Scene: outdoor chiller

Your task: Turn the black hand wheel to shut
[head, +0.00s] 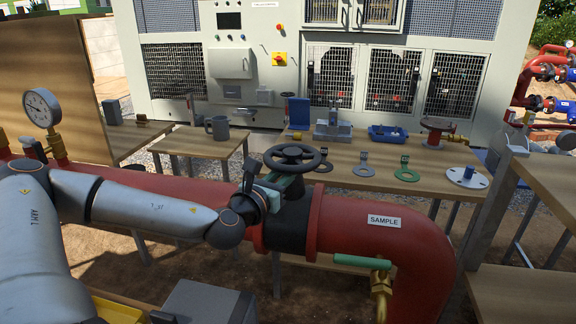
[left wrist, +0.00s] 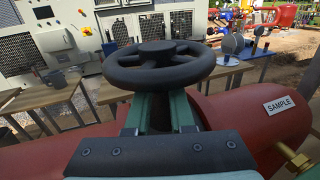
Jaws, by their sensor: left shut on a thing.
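The black hand wheel (head: 295,157) sits on top of a black valve body (head: 290,218) on the thick red pipe. My left gripper (head: 282,180) reaches in from the left at the near side of the wheel. In the left wrist view, its green fingers (left wrist: 160,105) run up to the near rim of the hand wheel (left wrist: 158,66) and are shut on it. The wheel hides the fingertips, so the exact contact is hidden. My right gripper is not in view.
The red pipe (head: 350,215) bends down at the right, with a "SAMPLE" label (head: 384,221) and a green-handled brass tap (head: 365,263). A pressure gauge (head: 42,108) stands at the left.

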